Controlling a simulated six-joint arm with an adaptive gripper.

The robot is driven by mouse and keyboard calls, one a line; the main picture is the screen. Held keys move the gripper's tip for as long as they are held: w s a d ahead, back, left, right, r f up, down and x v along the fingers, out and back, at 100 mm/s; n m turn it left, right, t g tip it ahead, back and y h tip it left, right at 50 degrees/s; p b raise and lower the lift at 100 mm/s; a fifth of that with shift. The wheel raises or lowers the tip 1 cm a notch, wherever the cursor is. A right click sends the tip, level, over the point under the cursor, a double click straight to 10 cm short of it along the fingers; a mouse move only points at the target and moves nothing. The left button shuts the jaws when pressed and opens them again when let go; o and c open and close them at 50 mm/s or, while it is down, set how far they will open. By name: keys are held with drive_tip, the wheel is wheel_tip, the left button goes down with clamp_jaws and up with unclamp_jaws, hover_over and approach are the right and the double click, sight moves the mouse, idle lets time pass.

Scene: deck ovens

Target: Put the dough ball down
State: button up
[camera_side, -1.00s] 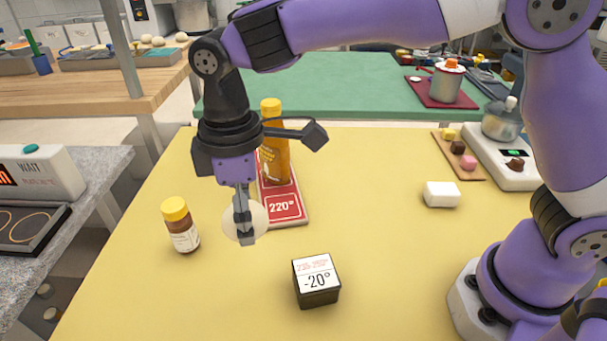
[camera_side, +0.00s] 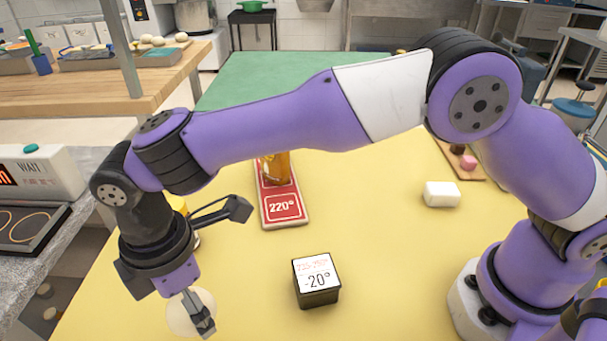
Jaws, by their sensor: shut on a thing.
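The dough ball (camera_side: 180,317) is pale cream and round, at the lower left of the side view, over the near left part of the yellow table. My gripper (camera_side: 199,318) points down and is shut on it; a finger covers part of the ball. I cannot tell whether the ball touches the table. A dark box with a white top marked -20° (camera_side: 317,280) stands to the right of the ball. A red board marked 220° (camera_side: 283,207) lies farther back with an orange-yellow bottle (camera_side: 275,168) on it, partly hidden by my arm.
A jar with a yellow cap (camera_side: 178,204) is mostly hidden behind my wrist. A white block (camera_side: 441,194) lies at the right. The yellow table (camera_side: 390,270) is clear between the dark box and my base.

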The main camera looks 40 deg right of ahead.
drive_tip(key=shift+w+d+f, duration=0.1)
drive_tip(key=shift+w+f, duration=0.2)
drive_tip(key=shift+w, duration=0.1)
drive_tip(key=shift+w+f, duration=0.1)
drive_tip(key=shift+f, duration=1.9)
drive_tip(key=shift+f, duration=0.1)
drive_tip(key=o, duration=0.9)
